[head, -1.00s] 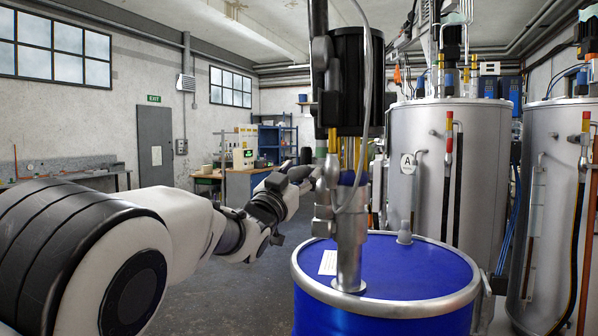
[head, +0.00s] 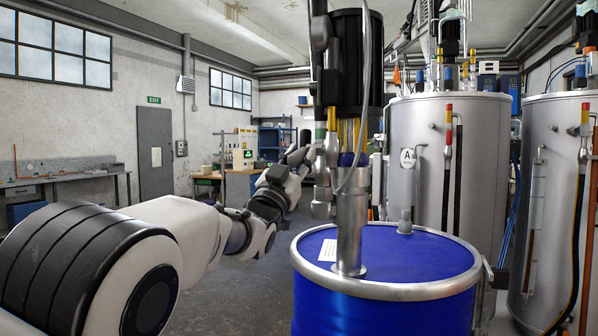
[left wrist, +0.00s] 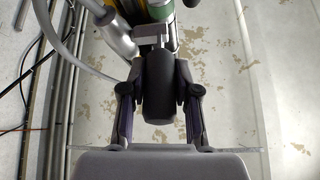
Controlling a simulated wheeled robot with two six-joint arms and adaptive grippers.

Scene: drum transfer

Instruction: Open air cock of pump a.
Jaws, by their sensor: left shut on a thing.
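A pump with a black motor (head: 350,75) and a steel tube (head: 350,230) stands upright on the blue drum (head: 420,255). My left gripper (head: 303,155) is at the left side of the pump, below the motor. In the left wrist view its two fingers are shut on a dark rounded handle (left wrist: 158,85), which looks like the air cock lever. The handle joins a small metal fitting (left wrist: 152,35) beside green and yellow parts of the pump. In the head view the handle is too small to tell from the fingers. My right gripper is not in view.
A grey tank marked A (head: 430,170) stands behind the drum, with another tank (head: 550,200) at the right. A loose hose (head: 367,100) hangs in front of the pump. The floor (head: 235,295) left of the drum is clear. A workbench (head: 225,185) is far back.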

